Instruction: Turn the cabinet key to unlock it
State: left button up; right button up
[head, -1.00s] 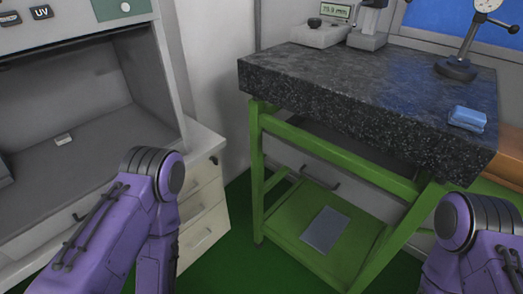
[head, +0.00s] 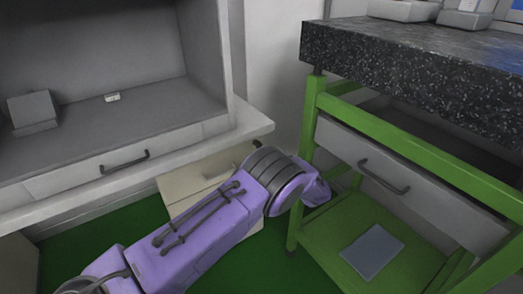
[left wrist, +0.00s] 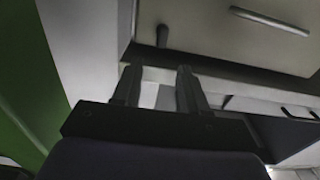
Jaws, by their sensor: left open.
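The cream drawer cabinet (head: 185,185) stands under the grey bench, partly hidden behind my left arm. A small dark key-like piece (head: 257,146) shows at its upper right in the head view. In the left wrist view a dark upright stub, apparently the key (left wrist: 162,36), stands out on the cream cabinet front (left wrist: 210,35), beside a pale bar handle (left wrist: 270,20). My left gripper (left wrist: 157,76) is open and empty, its fingertips below the key in that picture and apart from it. In the head view my arm hides this gripper. My right gripper is not in view.
A green-framed stand (head: 312,120) with a speckled stone top (head: 400,60) and a grey drawer (head: 400,185) is close on the right. A flat grey plate (head: 372,251) lies on its lower shelf. The grey bench's front edge (head: 100,195) overhangs on the left.

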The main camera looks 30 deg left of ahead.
pick_arm(q)
jog(key=x, duration=0.8)
jog(key=shift+a, duration=0.25)
grip_shut()
